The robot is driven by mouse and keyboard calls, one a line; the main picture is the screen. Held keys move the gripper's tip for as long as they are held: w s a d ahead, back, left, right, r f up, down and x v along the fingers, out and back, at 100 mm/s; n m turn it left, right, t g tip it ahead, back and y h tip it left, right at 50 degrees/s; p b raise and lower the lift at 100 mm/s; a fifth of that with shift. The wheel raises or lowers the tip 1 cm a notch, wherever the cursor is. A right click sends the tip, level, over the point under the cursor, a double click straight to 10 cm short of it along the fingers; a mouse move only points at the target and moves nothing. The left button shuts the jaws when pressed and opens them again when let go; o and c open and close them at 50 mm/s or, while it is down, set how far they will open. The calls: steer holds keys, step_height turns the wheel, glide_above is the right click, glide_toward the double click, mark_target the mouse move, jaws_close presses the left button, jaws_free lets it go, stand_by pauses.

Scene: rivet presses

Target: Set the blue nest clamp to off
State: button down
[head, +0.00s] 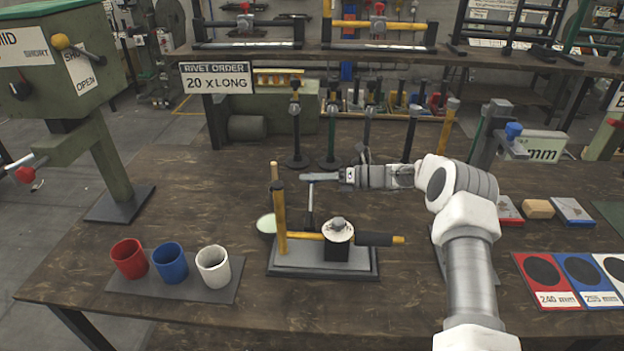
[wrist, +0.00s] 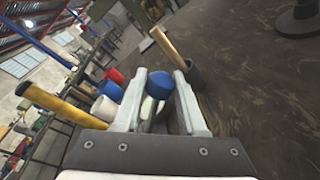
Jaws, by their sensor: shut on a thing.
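The blue nest clamp shows in the wrist view as a round blue knob (wrist: 158,84) between the two pale fingers of my gripper (wrist: 160,76). In the head view, my gripper (head: 309,178) points left and meets the top of an upright grey lever (head: 311,205); the knob is hidden there. The lever stands on the middle press (head: 322,270), which has a yellow post (head: 281,225). My gripper is shut on the knob. I cannot read any clamp marking.
Red (head: 129,259), blue (head: 170,262) and white (head: 213,266) cups stand at the left front. A green press (head: 110,165) stands further left. Several dark tools stand behind. Coloured cards (head: 584,282) lie at the right.

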steer(key=shift+f, duration=0.15)
steer(key=shift+c, duration=2.4)
jaws_free()
steer(key=shift+d, duration=0.15)
steer(key=v, duration=1.1)
steer(key=shift+d, duration=0.35)
steer(key=shift+s, duration=0.1)
